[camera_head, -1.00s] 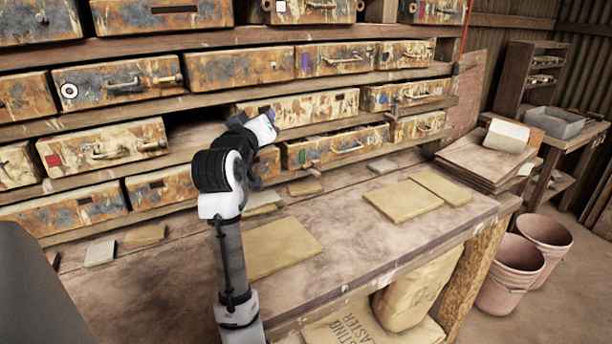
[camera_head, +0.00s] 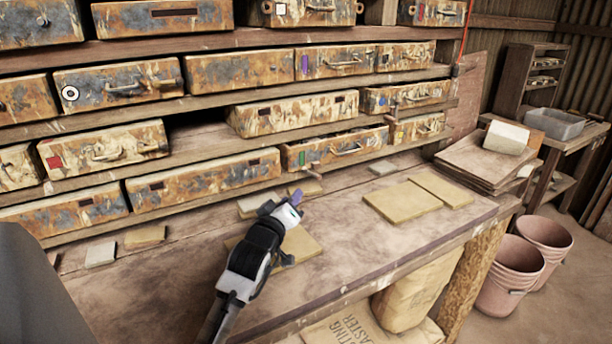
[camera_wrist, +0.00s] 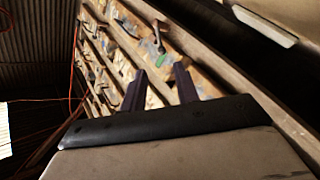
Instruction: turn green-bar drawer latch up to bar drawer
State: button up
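The green-bar drawer (camera_head: 362,143) is in the lower row of the rack, with a green bar at the left of its front and a pull handle. It stands out a little, and a dark gap shows along its top. A small reddish-brown piece (camera_head: 313,174), which looks like its latch, sits below the drawer's left front corner, low and not across the front. My gripper (camera_head: 296,197) is in front of and below it, over the bench, apart from it. In the wrist view my gripper's two fingers (camera_wrist: 160,72) are apart with nothing visible between them; the green bar (camera_wrist: 150,47) shows beyond.
Another reddish latch-like piece (camera_head: 391,122) is at the right of the drawer. Flat tan tiles (camera_head: 402,201) lie on the bench (camera_head: 350,245). A raised, pulled-out drawer (camera_head: 295,114) is above. Buckets (camera_head: 505,272) stand at the right on the floor.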

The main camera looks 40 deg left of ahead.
aim_at(311, 173)
jog(key=p+x, duration=0.4)
jog(key=x, duration=0.8)
jog(key=shift+w+a, duration=0.1)
jog(key=shift+w, duration=0.15)
grip_shut()
